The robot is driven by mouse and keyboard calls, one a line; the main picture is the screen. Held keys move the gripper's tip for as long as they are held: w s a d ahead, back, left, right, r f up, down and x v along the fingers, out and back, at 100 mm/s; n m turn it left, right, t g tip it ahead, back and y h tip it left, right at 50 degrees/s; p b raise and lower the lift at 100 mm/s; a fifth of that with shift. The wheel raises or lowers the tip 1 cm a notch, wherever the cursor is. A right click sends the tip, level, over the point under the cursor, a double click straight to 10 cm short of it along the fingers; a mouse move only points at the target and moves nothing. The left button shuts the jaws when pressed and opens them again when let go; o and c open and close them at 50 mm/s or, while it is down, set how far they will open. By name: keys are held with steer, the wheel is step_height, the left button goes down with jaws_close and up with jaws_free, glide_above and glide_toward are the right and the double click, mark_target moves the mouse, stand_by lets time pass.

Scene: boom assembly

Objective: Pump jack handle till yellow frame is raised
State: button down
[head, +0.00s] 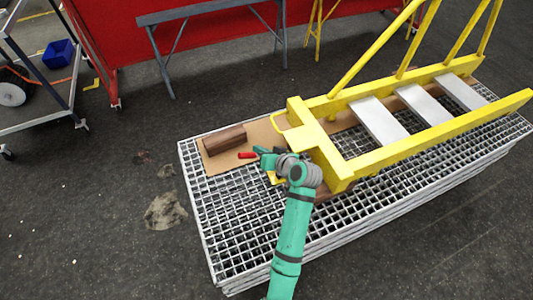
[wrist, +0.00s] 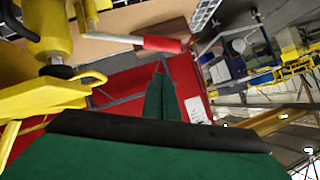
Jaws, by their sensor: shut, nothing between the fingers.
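The yellow frame (head: 320,145) lies over the metal grating, its near end by my arm. The jack handle ends in a red grip (head: 247,155), just left of my gripper (head: 262,151) in the head view. The wrist view shows the handle as a pale rod with the red grip (wrist: 162,44), joined to the yellow jack body (wrist: 45,35). My gripper (wrist: 159,66) is shut and empty, its dark green fingertips close below the red grip in that view. Whether they touch it I cannot tell. My arm hides much of the jack in the head view.
The grating platform (head: 225,240) carries a brown board (head: 215,165) with a dark wooden block (head: 224,138) beyond the handle. A cart (head: 45,110) stands at the far left, and a grey trestle (head: 160,60) stands behind. The floor left of the platform is mostly clear.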

steer(key=a+f, duration=0.1)
steer(key=f, duration=0.1)
steer(key=w+a+f, duration=0.1)
steer(key=a+f, duration=0.1)
steer(key=shift+f, duration=0.2)
steer(key=shift+d+f, duration=0.1)
